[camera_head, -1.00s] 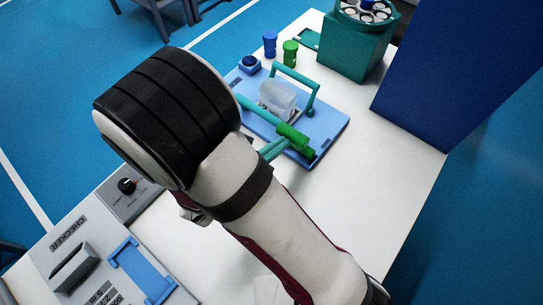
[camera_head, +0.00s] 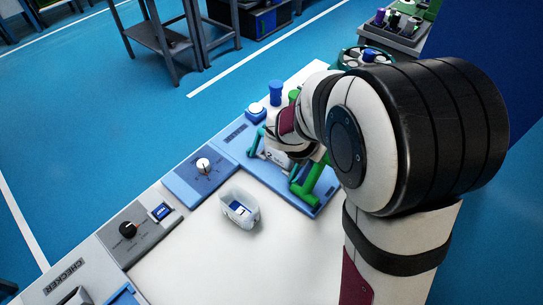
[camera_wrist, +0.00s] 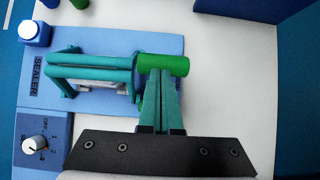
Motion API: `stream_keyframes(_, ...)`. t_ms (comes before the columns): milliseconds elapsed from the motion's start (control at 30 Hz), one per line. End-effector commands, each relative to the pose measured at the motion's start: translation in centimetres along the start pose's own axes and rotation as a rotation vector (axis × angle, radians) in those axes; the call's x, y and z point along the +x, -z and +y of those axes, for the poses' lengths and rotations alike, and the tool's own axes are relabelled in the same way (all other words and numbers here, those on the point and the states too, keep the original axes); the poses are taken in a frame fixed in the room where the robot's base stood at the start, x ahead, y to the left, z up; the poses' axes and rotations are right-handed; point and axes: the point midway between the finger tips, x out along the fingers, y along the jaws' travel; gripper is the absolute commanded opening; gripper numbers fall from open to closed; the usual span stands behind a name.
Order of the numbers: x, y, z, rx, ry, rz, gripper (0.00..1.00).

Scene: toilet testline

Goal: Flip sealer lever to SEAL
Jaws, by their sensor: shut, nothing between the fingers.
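The sealer (camera_wrist: 172,47) is a blue plate with a teal frame (camera_wrist: 90,60) and a green-handled lever (camera_wrist: 177,66). In the wrist view, my gripper (camera_wrist: 157,74) is shut with nothing between its teal fingers. Its tips meet or overlap the near side of the green handle; I cannot tell if they touch. A pale item shows partly under the teal bars. In the head view, the sealer plate (camera_head: 317,208) and green handle (camera_head: 309,184) show beyond my arm, which hides much of the sealer and my fingers.
A blue panel with a white knob (camera_head: 203,165) and the grey checker panel (camera_head: 127,230) line the left edge.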

Motion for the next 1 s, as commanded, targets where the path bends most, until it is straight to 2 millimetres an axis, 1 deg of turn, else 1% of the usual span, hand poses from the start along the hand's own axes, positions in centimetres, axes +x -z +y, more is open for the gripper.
stream_keyframes(200,1.2,-0.9,0.0,0.000,0.001,0.000,0.00)
stream_keyframes(400,1.8,-1.3,0.0,-0.002,0.001,0.000,0.00)
stream_keyframes(833,2.2,-1.6,0.0,-0.003,0.000,-0.002,0.00)
stream_keyframes(1000,2.0,-1.5,0.1,-0.003,-0.001,-0.002,0.00)
